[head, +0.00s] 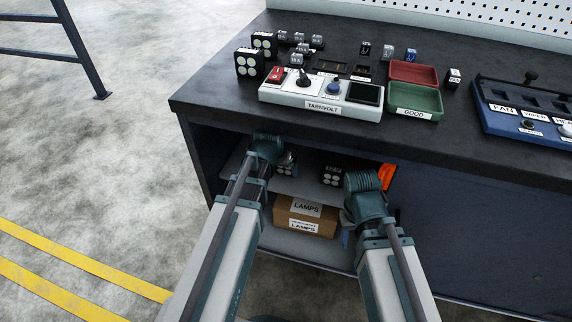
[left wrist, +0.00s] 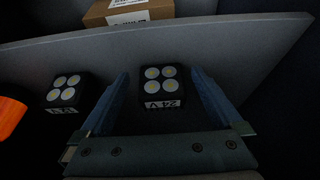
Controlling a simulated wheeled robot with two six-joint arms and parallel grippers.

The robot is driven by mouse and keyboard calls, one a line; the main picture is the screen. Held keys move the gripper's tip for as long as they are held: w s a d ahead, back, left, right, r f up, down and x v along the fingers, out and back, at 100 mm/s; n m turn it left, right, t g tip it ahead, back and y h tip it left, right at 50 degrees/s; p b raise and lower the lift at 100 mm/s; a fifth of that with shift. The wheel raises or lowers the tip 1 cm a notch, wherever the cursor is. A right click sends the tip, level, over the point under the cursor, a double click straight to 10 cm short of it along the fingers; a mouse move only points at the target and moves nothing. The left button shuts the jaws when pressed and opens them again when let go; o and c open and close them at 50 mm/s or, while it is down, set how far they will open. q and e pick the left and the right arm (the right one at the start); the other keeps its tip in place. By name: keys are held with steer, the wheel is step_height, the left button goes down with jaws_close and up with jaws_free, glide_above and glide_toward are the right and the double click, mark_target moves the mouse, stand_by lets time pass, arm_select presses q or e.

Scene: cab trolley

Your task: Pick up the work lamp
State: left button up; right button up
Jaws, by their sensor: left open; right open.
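One black work lamp (left wrist: 161,86) with round pale lenses and a 24 V label stands between the spread fingers of my open left gripper (left wrist: 160,72) in the left wrist view. Space shows on both sides of it. The head view shows this lamp (head: 287,163) partly hidden beside my left gripper (head: 266,148), on the cabinet shelf. A second lamp (left wrist: 67,90) stands outside the fingers; it also shows in the head view (head: 332,175). My right gripper (head: 366,186) is at the cabinet opening, right of the second lamp, its fingers mostly hidden.
The shelf (left wrist: 225,50) is grey, below the black bench top (head: 210,95). A cardboard LAMPS box (head: 305,218) sits lower down. An orange object (head: 386,177) is at the opening's right. More lamps (head: 249,63), a TARNVOLT tester (head: 320,92) and trays (head: 415,100) are on top.

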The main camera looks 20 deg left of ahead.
arm_select(q)
steer(key=shift+w, duration=0.85)
steer(key=w, duration=0.4)
steer(key=shift+d, duration=0.1)
steer(key=shift+f+b, duration=0.65)
steer(key=shift+r, duration=0.1)
steer(key=c, duration=1.5)
steer(key=shift+r+p, duration=0.2)
steer(key=shift+p, duration=0.1)
